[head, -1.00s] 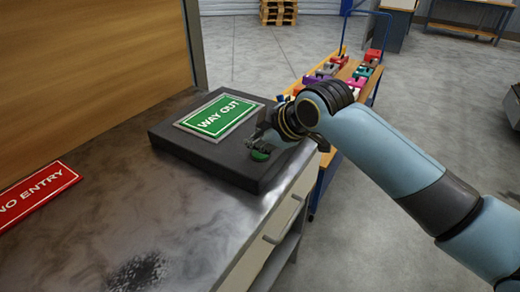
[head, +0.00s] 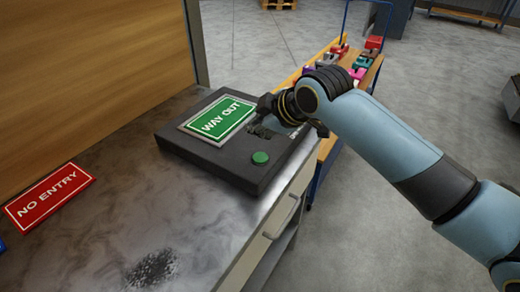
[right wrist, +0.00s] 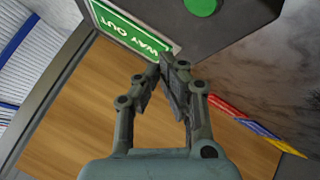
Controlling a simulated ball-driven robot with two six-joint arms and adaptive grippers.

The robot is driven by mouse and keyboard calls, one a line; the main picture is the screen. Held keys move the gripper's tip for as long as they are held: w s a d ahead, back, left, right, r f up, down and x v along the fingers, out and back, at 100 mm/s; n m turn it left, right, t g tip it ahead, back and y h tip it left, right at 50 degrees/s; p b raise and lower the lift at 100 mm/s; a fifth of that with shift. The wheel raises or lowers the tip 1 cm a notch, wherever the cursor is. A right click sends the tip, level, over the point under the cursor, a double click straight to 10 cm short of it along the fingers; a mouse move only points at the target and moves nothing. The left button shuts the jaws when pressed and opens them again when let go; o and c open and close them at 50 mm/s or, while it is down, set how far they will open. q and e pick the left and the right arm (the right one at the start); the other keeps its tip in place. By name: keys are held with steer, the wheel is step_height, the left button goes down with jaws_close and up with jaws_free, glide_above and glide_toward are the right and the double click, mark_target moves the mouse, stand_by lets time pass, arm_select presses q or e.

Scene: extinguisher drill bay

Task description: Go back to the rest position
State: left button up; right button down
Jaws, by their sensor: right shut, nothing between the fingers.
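My right gripper (head: 258,128) is shut and empty. In the head view it appears over the black box (head: 222,172), beside the green WAY OUT sign (head: 219,117) on the box's top. In the right wrist view its fingertips (right wrist: 163,68) meet near the sign's edge (right wrist: 135,32). A round green button (head: 260,158) shows on the box, apart from the gripper in the head view; it also shows in the right wrist view (right wrist: 200,6). My left gripper is in neither view.
The box lies on a metal bench (head: 110,215) with a red NO ENTRY sign (head: 50,194) at left. A wooden panel (head: 90,75) stands behind. A trolley (head: 330,146) with several coloured items is beyond the bench. Grey floor (head: 400,90) is open at right.

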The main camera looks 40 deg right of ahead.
steer(key=shift+f, duration=0.15)
steer(key=s+a+m+g+h, duration=0.1)
steer(key=s+m+g, duration=0.3)
steer(key=s, duration=0.9)
steer(key=s+a+m+g, duration=0.2)
steer(key=s+m, duration=0.3)
steer(key=s, duration=0.8)
steer(key=s+d+f+g+b, duration=0.2)
steer(key=f+b, duration=0.6)
steer(key=f, duration=2.6)
steer(key=s+d+f+b, duration=0.2)
steer(key=s+f+b, duration=0.5)
steer(key=s+f, duration=1.1)
step_height(320, 180, down, 5)
steer(key=shift+s+r, duration=0.1)
steer(key=shift+s, duration=0.2)
